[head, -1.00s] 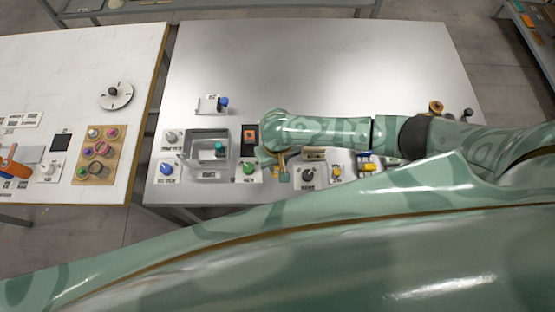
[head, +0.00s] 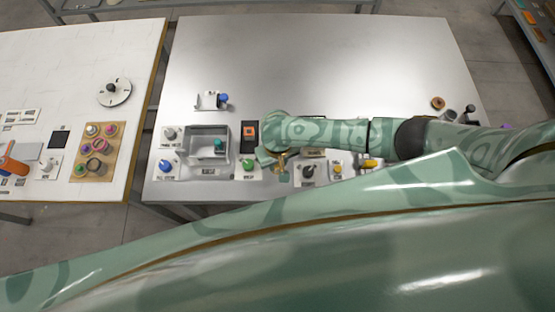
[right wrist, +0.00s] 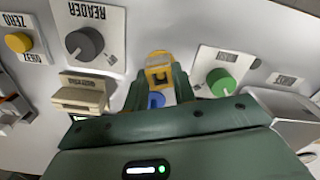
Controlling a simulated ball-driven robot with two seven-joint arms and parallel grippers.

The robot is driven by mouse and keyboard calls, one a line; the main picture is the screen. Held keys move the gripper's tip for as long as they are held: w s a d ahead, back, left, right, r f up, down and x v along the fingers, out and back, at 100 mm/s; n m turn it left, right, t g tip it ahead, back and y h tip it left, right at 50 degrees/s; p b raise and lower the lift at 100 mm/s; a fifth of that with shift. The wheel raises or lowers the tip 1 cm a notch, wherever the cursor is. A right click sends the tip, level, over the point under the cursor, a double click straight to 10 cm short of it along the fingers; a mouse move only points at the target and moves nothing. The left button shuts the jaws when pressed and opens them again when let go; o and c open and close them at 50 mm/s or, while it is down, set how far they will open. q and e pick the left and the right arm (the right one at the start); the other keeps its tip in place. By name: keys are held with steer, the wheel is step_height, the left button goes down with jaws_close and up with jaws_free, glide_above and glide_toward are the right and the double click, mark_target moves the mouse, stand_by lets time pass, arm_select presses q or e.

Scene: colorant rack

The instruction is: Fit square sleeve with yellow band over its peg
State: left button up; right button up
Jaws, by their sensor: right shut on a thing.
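My right gripper (right wrist: 155,95) is shut on a small square piece with a yellow band (right wrist: 158,58), which I take to be the sleeve. It sticks out beyond the fingertips in the right wrist view. A blue patch (right wrist: 156,100) shows between the fingers; I cannot tell what it belongs to. In the head view the right gripper (head: 279,163) is over the front of the grey table, just right of the green knob (head: 248,163). A wooden board (head: 86,171) with coloured round parts lies on the white table at left. I cannot make out the sleeve's peg. My left gripper is not in view.
In the right wrist view, a grey READER knob (right wrist: 86,42), a beige slotted block (right wrist: 82,92) and a green knob (right wrist: 221,82) stand close around the gripper. A grey open bin (head: 208,131) stands left of it in the head view. The grey table's back (head: 320,60) is clear.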

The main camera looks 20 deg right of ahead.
steer(key=o, duration=1)
step_height(320, 180, up, 16)
steer(key=p, duration=0.7)
steer(key=shift+r, duration=0.2)
